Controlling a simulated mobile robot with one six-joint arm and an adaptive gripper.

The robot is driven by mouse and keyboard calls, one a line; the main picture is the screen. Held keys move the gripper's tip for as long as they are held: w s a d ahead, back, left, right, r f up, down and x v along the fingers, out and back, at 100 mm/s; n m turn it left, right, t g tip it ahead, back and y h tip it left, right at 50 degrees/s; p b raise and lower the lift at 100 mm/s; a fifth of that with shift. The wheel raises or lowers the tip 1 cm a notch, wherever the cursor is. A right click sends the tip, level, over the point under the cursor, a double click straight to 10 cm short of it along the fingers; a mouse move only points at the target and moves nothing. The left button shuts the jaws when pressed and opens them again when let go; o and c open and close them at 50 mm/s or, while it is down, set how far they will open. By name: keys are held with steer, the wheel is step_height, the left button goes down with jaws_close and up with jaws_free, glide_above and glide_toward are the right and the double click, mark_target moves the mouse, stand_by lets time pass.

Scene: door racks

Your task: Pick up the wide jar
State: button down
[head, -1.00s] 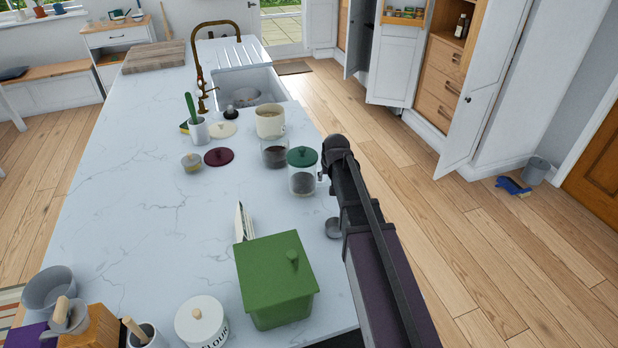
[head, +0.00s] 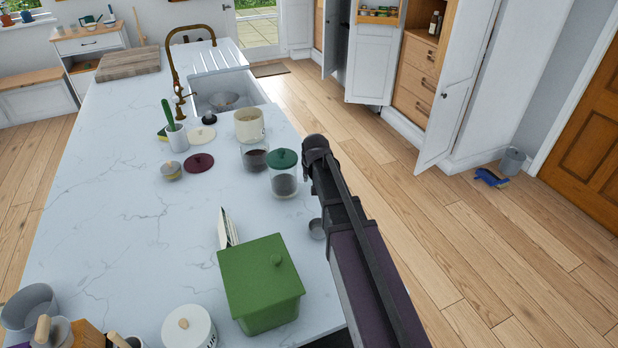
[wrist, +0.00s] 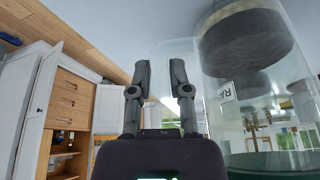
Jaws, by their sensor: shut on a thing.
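A clear glass jar with a green lid (head: 284,174) and dark contents stands upright on the counter. Just behind it is an open glass jar (head: 254,157) with dark contents. I cannot tell which is the wide jar. My gripper is at the counter's right edge, right of the green-lidded jar; my arm hides its fingertips in the head view. In the upside-down wrist view, my gripper (wrist: 160,78) is shut on a clear, glass-like thing, its outline faint between and behind the fingers. The green-lidded jar (wrist: 218,118) stands close on the right.
A cream canister (head: 249,127), a maroon lid (head: 199,163) and a cream lid (head: 201,135) are farther back. A green box (head: 255,282) and a small metal cup (head: 317,229) are nearer. The counter's left middle is clear. Open floor lies to the right.

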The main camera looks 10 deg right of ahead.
steer(key=shift+r+p, duration=4.45)
steer(key=shift+r, duration=0.2)
